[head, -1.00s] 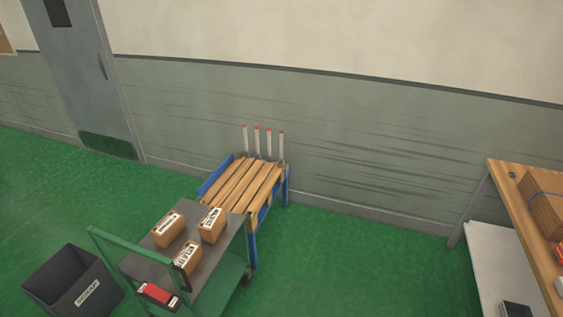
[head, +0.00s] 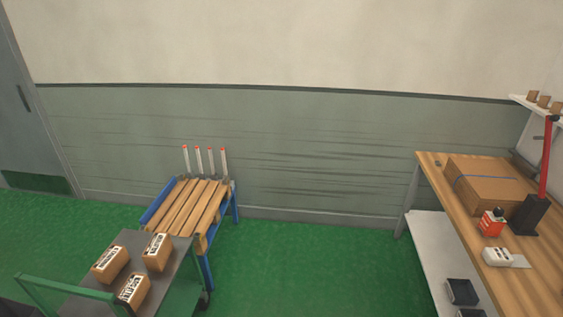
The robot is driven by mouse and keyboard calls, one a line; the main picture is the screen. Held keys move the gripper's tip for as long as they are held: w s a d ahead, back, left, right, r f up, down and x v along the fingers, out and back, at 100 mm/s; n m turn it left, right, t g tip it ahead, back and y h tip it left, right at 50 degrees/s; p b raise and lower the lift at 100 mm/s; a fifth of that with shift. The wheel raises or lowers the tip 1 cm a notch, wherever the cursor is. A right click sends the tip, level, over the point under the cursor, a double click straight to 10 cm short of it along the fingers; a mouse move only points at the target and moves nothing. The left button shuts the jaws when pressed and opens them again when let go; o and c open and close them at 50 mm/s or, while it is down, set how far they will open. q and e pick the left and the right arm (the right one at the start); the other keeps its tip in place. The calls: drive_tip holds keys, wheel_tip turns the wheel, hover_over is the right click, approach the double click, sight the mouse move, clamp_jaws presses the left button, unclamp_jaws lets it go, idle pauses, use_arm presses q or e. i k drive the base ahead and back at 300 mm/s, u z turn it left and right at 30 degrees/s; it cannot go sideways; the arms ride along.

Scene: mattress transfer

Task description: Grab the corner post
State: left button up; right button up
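Several slim white corner posts with red tips stand upright in a row at the far end of a blue-framed stand with wooden slats (head: 182,212). The stand is left of the middle in the head view, close to the wall. The leftmost post (head: 186,162) and the rightmost post (head: 224,164) are both in plain sight, with small gaps between neighbours. How their lower ends are held is too small to tell. Neither of my grippers is in view.
A green-framed cart (head: 68,293) with several labelled cartons stands in front of the stand at lower left. A wooden workbench (head: 437,183) at right carries a large cardboard box (head: 488,186) and small items. Green floor (head: 310,265) is open between cart and bench.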

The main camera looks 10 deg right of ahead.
sight(223, 150)
drive_tip(key=z, duration=0.85)
drive_tip(key=i, duration=1.5)
drive_tip(key=u, duration=0.65)
drive_tip(key=i, duration=0.6)
drive_tip(key=u, duration=0.45)
